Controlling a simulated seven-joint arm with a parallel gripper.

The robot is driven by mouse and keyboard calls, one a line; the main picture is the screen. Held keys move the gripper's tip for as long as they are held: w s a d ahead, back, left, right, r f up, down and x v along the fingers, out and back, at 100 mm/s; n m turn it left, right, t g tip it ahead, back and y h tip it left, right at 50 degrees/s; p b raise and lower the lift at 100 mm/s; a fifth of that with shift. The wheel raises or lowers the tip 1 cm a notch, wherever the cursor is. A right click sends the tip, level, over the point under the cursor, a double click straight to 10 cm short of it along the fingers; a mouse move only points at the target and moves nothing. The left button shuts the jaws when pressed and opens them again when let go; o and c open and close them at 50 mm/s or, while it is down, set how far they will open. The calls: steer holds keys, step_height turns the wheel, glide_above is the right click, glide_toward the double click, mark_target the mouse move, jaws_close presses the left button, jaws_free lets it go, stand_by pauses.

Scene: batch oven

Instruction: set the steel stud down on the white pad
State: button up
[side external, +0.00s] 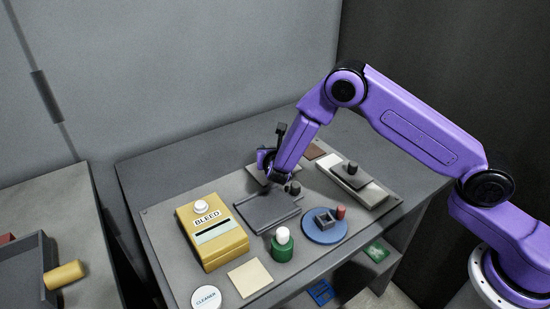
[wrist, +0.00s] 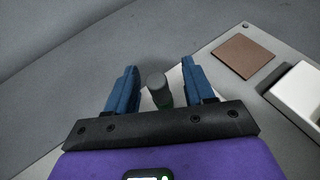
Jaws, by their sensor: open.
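My gripper (wrist: 160,88) is open, with its two blue fingers apart in the wrist view. A dark grey cylinder, which looks like the steel stud (wrist: 158,86), is between the fingers, with a gap on each side. A whitish patch, apparently the white pad (wrist: 177,84), shows behind it and is mostly hidden by the fingers. In the side view my gripper (side external: 270,170) is low over a pale pad (side external: 254,172), at the back of the worktop. A small dark round thing (side external: 293,188) shows beside the gripper; I cannot tell if it is the stud. Contact under the stud is hidden.
A brown pad (wrist: 243,55) and a white box (wrist: 301,94) lie to the right. Nearer the side camera are a grey tray (side external: 267,214), a yellow BLEED box (side external: 212,235), a green bottle (side external: 282,248), a blue disc (side external: 323,231) and a cream pad (side external: 250,278).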

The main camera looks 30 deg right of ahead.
steer(key=v, duration=1.6)
steer(key=shift+s+a, duration=0.2)
steer(key=shift+s, duration=0.1)
steer(key=shift+r, duration=0.1)
steer(key=s+d+r+m+g, duration=0.3)
steer(key=s+d+m, duration=0.2)
steer(key=s, duration=0.2)
steer(key=s+d+r+m+g, duration=0.3)
steer(key=s+d+m, duration=0.2)
steer(key=s, duration=0.2)
steer(key=s+d+r+m+g+y, duration=0.2)
steer(key=s+m+g+y, duration=0.3)
steer(key=s, duration=1.3)
steer(key=shift+s+d+m+y, duration=0.15)
steer(key=shift+d+m+y, duration=0.55)
steer(key=shift+m+y, duration=0.4)
steer(key=shift+r, duration=0.15)
